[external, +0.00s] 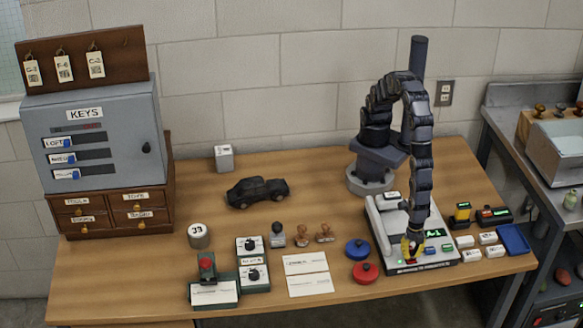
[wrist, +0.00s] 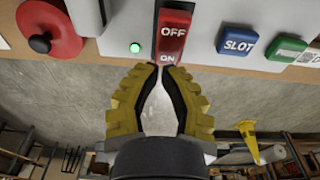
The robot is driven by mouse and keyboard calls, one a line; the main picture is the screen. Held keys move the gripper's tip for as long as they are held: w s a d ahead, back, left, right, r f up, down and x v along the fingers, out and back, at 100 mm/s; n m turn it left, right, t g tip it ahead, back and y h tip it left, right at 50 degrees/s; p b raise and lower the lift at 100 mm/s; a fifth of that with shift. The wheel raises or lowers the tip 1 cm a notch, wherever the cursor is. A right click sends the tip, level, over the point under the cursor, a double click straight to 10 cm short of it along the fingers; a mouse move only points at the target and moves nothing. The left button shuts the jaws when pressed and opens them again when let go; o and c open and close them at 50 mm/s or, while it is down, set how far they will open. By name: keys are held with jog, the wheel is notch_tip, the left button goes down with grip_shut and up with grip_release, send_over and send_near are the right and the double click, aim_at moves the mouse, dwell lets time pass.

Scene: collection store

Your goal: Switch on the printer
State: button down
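The printer appears to be the pale machine (external: 385,222) with a green display, at the right of the wooden table. The wrist view shows part of its front panel (wrist: 205,35). On it sits a red rocker switch (wrist: 173,35) marked OFF and ON, with the ON end nearer my gripper. A small green light (wrist: 135,47) glows left of the switch. My gripper (external: 411,257) points down at the machine's front edge. In the wrist view its yellow fingertips (wrist: 163,70) are together, empty, right at the ON end. I cannot tell whether they touch it.
A blue SLOT button (wrist: 238,40) and a green button (wrist: 286,48) sit right of the switch. Red (external: 364,273) and blue (external: 358,249) round stamps or knobs stand close left of the machine. Small white blocks (external: 467,254) and a blue tray (external: 513,239) lie right.

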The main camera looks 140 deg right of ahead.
jog(key=shift+r, duration=0.2)
notch_tip(320, 180, up, 14)
jog(key=w+a, duration=0.2)
jog(key=shift+f, duration=0.15)
dwell(0.3)
dwell(0.4)
jog(key=s+d+r+m, duration=0.15)
jog(key=d+r, duration=0.25)
jog(key=d, duration=0.5)
jog(key=s+d+r+m, duration=0.1)
jog(key=d+r+m, duration=0.25)
jog(key=d, duration=0.55)
jog(key=s+d+r+m+g, duration=0.2)
jog(key=s+d+m, duration=0.2)
jog(key=s+d, duration=1)
jog(key=shift+s+r+g+h, duration=0.3)
jog(key=shift+s+h, duration=0.1)
jog(key=shift+s, duration=0.65)
